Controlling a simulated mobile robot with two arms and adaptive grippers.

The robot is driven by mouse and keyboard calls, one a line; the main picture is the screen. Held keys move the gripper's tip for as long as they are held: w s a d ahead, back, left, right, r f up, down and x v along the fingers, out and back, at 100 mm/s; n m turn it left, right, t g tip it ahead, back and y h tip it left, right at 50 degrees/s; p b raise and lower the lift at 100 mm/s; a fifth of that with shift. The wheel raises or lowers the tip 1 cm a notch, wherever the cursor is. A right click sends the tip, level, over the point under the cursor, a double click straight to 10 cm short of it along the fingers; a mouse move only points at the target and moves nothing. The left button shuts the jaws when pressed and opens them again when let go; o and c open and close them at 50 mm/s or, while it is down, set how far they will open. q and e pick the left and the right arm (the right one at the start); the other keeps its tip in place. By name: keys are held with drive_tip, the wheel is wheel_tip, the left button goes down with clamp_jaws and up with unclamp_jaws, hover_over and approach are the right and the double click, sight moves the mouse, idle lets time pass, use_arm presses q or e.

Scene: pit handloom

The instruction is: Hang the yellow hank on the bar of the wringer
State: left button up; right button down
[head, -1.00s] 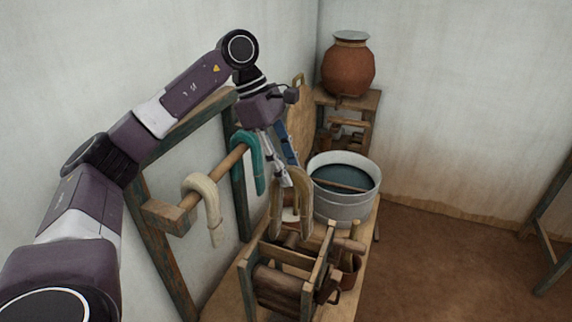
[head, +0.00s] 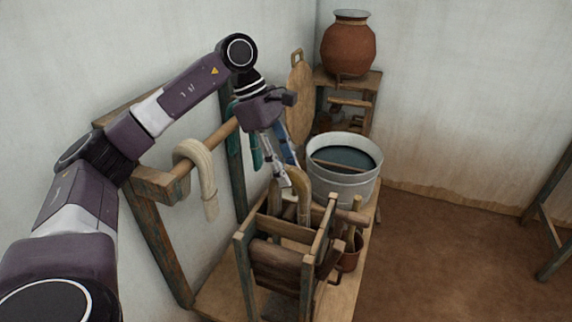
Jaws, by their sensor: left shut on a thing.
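My left gripper (head: 282,164) is shut on the yellow hank (head: 303,187), a tan-yellow loop hanging down from the fingers. The hank is at the wooden wringer (head: 276,264), by its upper frame on the bench. The wringer's frame hides the hank's lower part, and I cannot tell whether the hank touches or passes over a bar. My right gripper is not in view.
A cream hank (head: 208,182) hangs on the wall rack's bar (head: 219,135). A teal hank is mostly hidden behind my gripper. A grey tub (head: 344,186) of dark liquid stands behind the wringer. A clay pot (head: 348,48) stands on a shelf.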

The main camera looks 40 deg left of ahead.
use_arm(q)
drive_tip(key=shift+f+b, duration=2.8)
drive_tip(key=shift+f, duration=1.65)
drive_tip(key=o, duration=1.3)
drive_tip(key=shift+c, duration=0.2)
drive_tip(key=shift+o, duration=0.6)
drive_tip(key=shift+o, duration=1.3)
wheel_tip(320, 180, up, 6)
drive_tip(key=p, duration=0.5)
